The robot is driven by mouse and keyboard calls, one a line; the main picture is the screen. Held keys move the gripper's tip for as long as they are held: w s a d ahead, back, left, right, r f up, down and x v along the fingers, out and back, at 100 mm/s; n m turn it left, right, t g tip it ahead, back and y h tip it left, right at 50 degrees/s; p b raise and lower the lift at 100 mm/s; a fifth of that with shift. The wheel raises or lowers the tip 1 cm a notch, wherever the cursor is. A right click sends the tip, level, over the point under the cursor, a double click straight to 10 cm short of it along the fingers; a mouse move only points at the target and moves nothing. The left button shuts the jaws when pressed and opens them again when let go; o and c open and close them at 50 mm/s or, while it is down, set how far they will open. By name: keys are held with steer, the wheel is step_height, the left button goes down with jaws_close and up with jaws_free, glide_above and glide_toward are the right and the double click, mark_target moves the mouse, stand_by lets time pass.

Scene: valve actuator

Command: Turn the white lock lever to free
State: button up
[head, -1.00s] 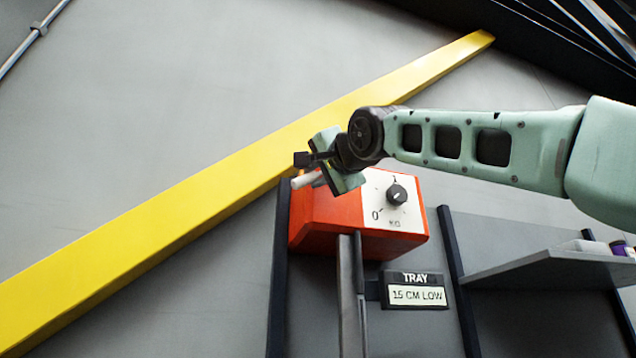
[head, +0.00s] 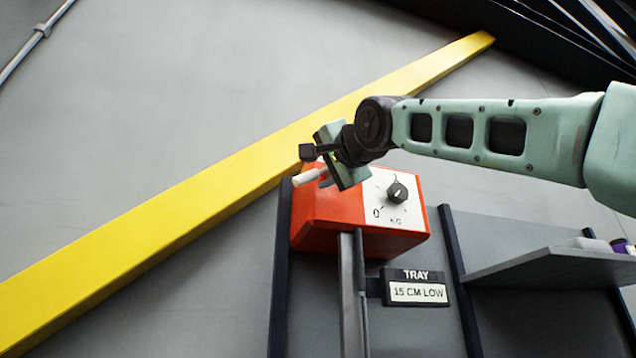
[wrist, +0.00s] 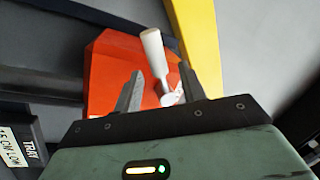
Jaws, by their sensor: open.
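The white lock lever (head: 309,177) sticks out to the left from the top left of the orange-red actuator box (head: 325,215). In the wrist view the lever (wrist: 155,55) points up in the picture, its lower end between the two fingers. The box also shows there (wrist: 105,65). My gripper (wrist: 158,88) is open, with one finger on each side of the lever's lower part; I cannot tell whether either touches it. In the head view my gripper (head: 318,160) is at the box's upper left corner and hides the lever's pivot.
A black knob (head: 397,192) is on the box's white dial face. A sign (head: 417,290) reads "TRAY 15 CM LOW". A yellow beam (head: 200,200) slants behind the box. A grey shelf (head: 545,270) stands at the right.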

steer(key=b+v, duration=0.7)
steer(key=v, duration=0.8)
steer(key=shift+s+f, duration=0.25)
steer(key=shift+s, duration=0.1)
steer(key=shift+d, duration=0.15)
steer(key=w+a+f+n+g+h+p, duration=0.1)
steer(key=w+a+f+n+g+p, duration=0.2)
steer(key=f, duration=0.6)
steer(key=w+a+f+n+g, duration=0.25)
steer(key=a+f, duration=0.25)
steer(key=f, duration=0.3)
step_height(320, 180, down, 18)
steer(key=a+n+g+h+p, duration=0.1)
steer(key=n+g+h+p, duration=0.1)
steer(key=n+g, duration=0.15)
steer(key=s+d+f+n+g+h+p, duration=0.1)
steer(key=s+d+f+g, duration=0.15)
steer(key=f, duration=0.55)
steer(key=s+d+f+n+g+h+p, duration=0.15)
steer(key=s+f, duration=0.25)
steer(key=f, duration=0.5)
steer(key=s+d+f+n+g+h+p, duration=0.2)
steer(key=s+d+f+g, duration=0.3)
steer(key=s+d+f, duration=0.5)
steer(key=s+f, duration=0.3)
steer(key=shift+s+f, duration=0.2)
steer(key=shift+s, duration=0.2)
steer(key=shift+d+h, duration=0.1)
steer(key=shift+h, duration=0.15)
